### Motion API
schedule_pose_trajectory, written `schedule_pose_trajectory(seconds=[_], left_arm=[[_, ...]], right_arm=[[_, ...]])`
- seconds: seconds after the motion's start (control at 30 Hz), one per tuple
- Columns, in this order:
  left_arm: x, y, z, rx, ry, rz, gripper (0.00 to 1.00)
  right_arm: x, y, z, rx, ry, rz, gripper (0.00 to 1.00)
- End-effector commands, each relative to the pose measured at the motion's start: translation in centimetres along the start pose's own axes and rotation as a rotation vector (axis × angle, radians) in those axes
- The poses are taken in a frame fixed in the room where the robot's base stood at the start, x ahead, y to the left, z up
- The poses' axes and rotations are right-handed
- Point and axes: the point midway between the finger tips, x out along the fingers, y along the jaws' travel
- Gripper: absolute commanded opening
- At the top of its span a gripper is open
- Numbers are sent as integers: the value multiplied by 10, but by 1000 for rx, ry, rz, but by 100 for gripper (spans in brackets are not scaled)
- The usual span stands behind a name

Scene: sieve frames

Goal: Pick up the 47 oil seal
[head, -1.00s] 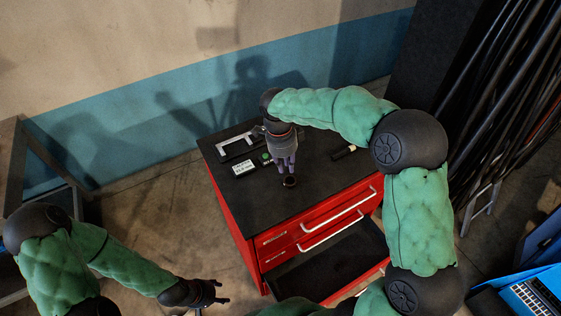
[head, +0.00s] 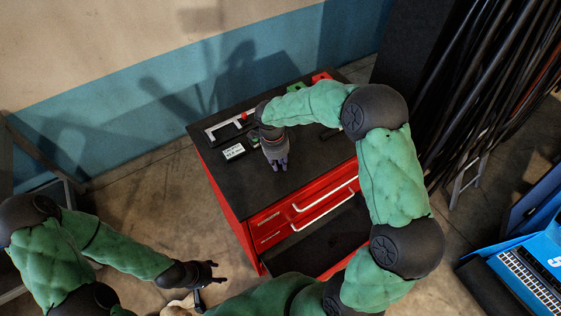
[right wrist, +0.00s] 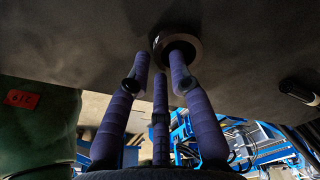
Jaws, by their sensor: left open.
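My left gripper (head: 215,273) is open and empty, low in front of the cabinet.
The red cabinet has a black top (head: 223,181) and an open lower drawer (head: 315,245). Green and red items stand at the back.

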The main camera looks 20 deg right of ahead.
Motion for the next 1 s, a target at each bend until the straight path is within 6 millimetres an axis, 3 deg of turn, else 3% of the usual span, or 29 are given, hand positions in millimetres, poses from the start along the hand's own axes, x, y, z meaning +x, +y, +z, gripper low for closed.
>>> schedule_pose_trajectory(seconds=[0.33, 0.4, 0.43, 0.83, 1.0], left_arm=[[-1, 0, 0, 0, 0, 0, 53], [-1, 0, 0, 0, 0, 0, 53], [-1, 0, 0, 0, 0, 0, 53], [0, 0, 0, 0, 0, 0, 53], [0, 0, 0, 0, 0, 0, 53]], right_arm=[[9, 0, 0, 0, 0, 1, 22], [9, 0, 0, 0, 0, 1, 2], [9, 0, 0, 0, 0, 1, 0], [7, 0, 0, 0, 0, 0, 0], [-2, -1, -1, 0, -1, -2, 0]])
